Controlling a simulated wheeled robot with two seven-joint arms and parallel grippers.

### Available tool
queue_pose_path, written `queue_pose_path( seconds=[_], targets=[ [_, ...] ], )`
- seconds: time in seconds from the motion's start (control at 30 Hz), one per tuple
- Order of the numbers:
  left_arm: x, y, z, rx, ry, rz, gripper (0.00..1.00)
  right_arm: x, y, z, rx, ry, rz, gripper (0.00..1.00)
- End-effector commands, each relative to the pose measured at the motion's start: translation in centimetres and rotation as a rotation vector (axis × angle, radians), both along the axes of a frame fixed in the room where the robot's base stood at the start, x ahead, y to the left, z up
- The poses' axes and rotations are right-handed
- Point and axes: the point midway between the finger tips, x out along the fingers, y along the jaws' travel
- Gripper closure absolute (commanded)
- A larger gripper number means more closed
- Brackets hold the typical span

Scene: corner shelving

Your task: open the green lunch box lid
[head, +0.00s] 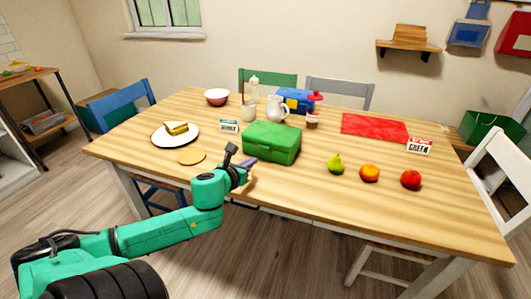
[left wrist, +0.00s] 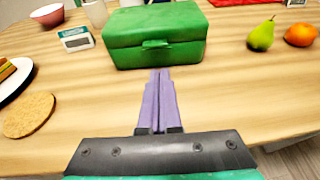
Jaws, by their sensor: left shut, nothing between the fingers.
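The green lunch box (head: 272,143) stands near the middle of the table with its lid closed. In the left wrist view the lunch box (left wrist: 155,35) is straight ahead, with a latch (left wrist: 155,44) on its front face. My left gripper (head: 251,161) is at the front of the box, low by the table. Its purple fingers (left wrist: 161,75) are together and empty, pointing at the box just below the latch. I cannot tell whether the tips touch the box. My right gripper is not in view.
A plate with a sandwich (head: 176,128) and a round tan coaster (head: 191,156) lie left of the box. A pear (head: 336,164), an orange (head: 369,173) and an apple (head: 411,180) lie to the right. A white pitcher (head: 277,109) and a jar (head: 313,118) stand behind.

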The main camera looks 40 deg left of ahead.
Motion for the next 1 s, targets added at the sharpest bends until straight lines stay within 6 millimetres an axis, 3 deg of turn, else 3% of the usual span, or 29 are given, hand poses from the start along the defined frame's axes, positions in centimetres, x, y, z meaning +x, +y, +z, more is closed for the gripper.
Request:
queue_pose_path(
  seconds=[0.2, 0.6, 1.0],
  targets=[
    [3.4, 0.9, -1.4, 0.002, -0.006, 0.002, 1.0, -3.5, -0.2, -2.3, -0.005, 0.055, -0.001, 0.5],
    [7.9, 2.2, -2.8, -0.002, -0.003, 0.005, 1.0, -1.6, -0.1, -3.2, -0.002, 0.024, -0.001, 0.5],
    [8.3, 2.2, -3.0, -0.001, 0.001, 0.003, 1.0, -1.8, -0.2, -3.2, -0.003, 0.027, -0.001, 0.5]
  ],
)
